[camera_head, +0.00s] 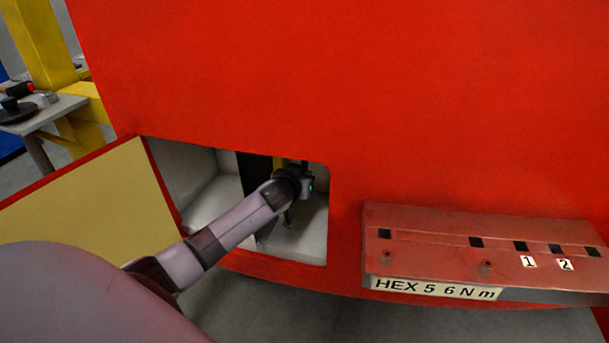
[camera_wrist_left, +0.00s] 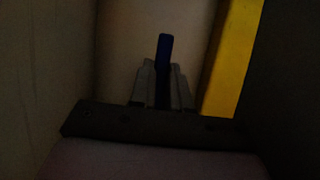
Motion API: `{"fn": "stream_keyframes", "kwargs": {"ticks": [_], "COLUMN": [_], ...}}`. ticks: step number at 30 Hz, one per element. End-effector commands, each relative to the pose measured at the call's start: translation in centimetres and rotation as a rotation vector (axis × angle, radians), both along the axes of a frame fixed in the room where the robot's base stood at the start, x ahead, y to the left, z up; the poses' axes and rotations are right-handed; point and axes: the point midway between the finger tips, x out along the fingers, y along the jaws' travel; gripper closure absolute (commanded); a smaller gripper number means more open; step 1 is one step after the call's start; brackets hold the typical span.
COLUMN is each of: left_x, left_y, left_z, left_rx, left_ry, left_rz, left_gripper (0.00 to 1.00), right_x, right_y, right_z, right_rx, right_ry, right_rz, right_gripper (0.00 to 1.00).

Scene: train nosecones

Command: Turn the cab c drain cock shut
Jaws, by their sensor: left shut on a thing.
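The open compartment (camera_head: 312,240) is a pale recess low in the red cab face. My left arm reaches into it, and my left gripper (camera_head: 306,180) is near its upper right part, largely hidden by my own wrist. In the left wrist view, my left gripper (camera_wrist_left: 163,80) is shut on a dark blue handle (camera_wrist_left: 165,47), which looks like the drain cock lever. The handle stands nearly upright in that picture, its top sticking out past the fingertips. The cock's body cannot be made out. My right gripper is not in view.
A yellow bar (camera_wrist_left: 233,55) runs close to the right of the gripper. The compartment's door (camera_head: 85,215) hangs open at the left. A red ledge (camera_head: 450,240) labelled "HEX 5 6 N m" juts out at the right. A grey table (camera_head: 45,115) stands far left.

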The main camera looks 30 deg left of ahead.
Motion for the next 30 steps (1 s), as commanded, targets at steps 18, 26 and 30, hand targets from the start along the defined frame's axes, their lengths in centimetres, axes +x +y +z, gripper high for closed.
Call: {"fn": "stream_keyframes", "kwargs": {"ticks": [18, 26, 30], "left_x": [0.29, 0.14, -0.19], "left_y": [0.39, 0.21, 0.08], "left_z": [0.81, 0.44, 0.52], "left_rx": [0.027, 0.023, 0.021], "left_ry": [-0.012, -0.005, -0.004], "left_rz": [0.000, 0.000, -0.002], "left_gripper": [0.57, 0.57, 0.57], "right_x": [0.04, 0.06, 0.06], "right_y": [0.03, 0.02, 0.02], "right_z": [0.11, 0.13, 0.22], "right_rx": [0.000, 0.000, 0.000], "right_ry": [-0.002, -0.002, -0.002], "right_rz": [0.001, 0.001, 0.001], "right_gripper": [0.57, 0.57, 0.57]}}
